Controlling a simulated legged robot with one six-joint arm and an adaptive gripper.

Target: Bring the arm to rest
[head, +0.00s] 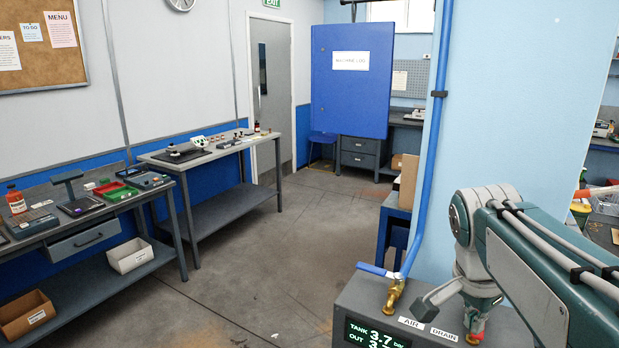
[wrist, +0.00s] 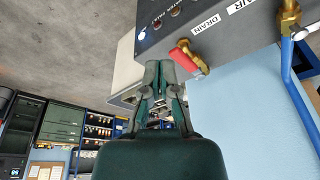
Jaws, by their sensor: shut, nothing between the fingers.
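My arm (head: 530,255) reaches in from the right edge in the head view, bent at a raised joint, with its lower part hanging over a dark grey panel box (head: 400,318). My gripper (wrist: 160,70) shows in the wrist view with its two fingers together and nothing between them. Its fingertips are close beside the red drain handle (wrist: 184,60) on a brass valve; whether they touch it I cannot tell. In the head view the end of the arm partly covers the drain valve, and the fingers are not clearly seen.
A blue pipe (head: 430,150) rises along the pale blue wall. Benches (head: 210,160) with small devices line the left. The floor (head: 290,240) between is clear.

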